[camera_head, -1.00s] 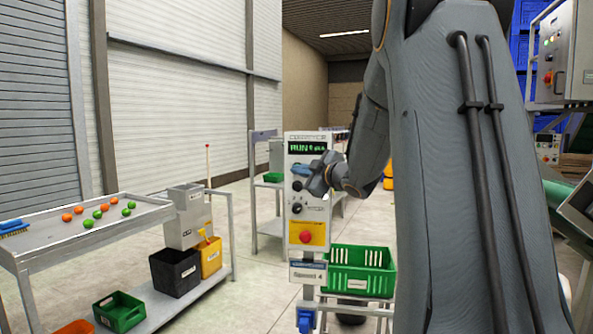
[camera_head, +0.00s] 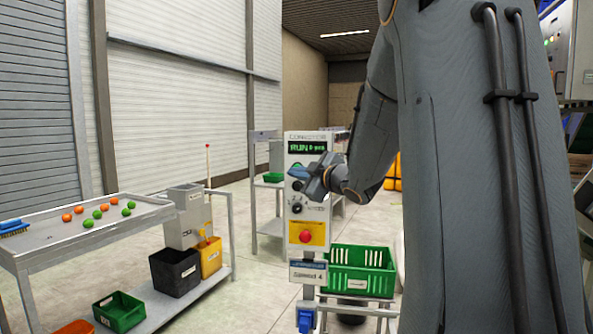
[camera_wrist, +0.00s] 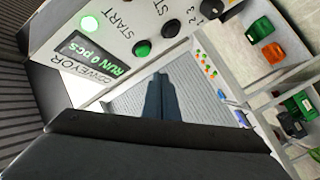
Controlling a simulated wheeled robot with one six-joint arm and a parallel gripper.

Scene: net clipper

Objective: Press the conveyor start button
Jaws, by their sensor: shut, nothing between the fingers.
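The conveyor control panel (camera_head: 308,217) is a light grey upright box in the middle of the head view. Its display (camera_head: 307,147) reads RUN in green. In the wrist view the panel (camera_wrist: 150,12) shows tilted, with a lit green round light (camera_wrist: 89,22), the label START (camera_wrist: 120,24) and a darker green round button (camera_wrist: 142,48) beside it. My gripper (camera_head: 297,173) is in front of the panel's upper buttons and partly hides them. Its closed, empty dark fingers (camera_wrist: 160,90) show below the darker green button in the wrist view. I cannot tell whether they touch the panel.
A red stop button on a yellow plate (camera_head: 305,236) and a black knob (camera_head: 297,208) are lower on the panel. A green crate (camera_head: 360,283) stands behind it at right. Floor shows between.

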